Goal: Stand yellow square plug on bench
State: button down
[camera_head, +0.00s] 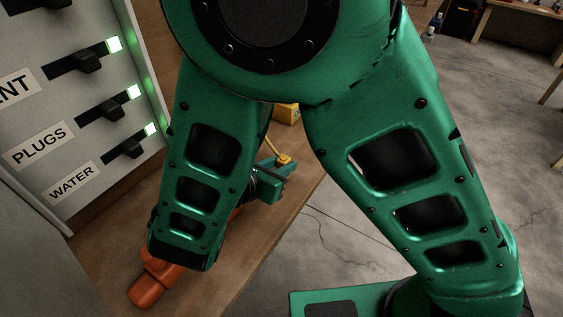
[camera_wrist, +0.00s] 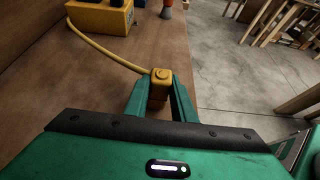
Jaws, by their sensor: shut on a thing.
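The yellow square plug (camera_wrist: 160,76) is between the two green fingers of my gripper (camera_wrist: 161,92) in the wrist view. The fingers are shut on its sides, and its squarish top faces up. A yellow cord (camera_wrist: 105,50) runs from it to a yellow box (camera_wrist: 103,18) on the wooden bench (camera_wrist: 60,100). In the head view the plug (camera_head: 285,158) shows small at my gripper (camera_head: 277,178), close over the bench (camera_head: 285,215) near its right edge. Whether its underside touches the bench is hidden.
A panel (camera_head: 80,100) with sliders labelled PLUGS and WATER and lit green lamps stands at the left. An orange and dark object (camera_wrist: 166,9) stands beyond the plug. The concrete floor (camera_wrist: 235,75) lies past the bench's right edge. Bare bench lies left of the plug.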

jog(key=shift+f, duration=0.25)
jog(key=c, duration=1.4)
grip_release()
jog(key=v, duration=0.7)
jog(key=shift+s+a+r, duration=0.1)
jog(key=shift+a, duration=0.05)
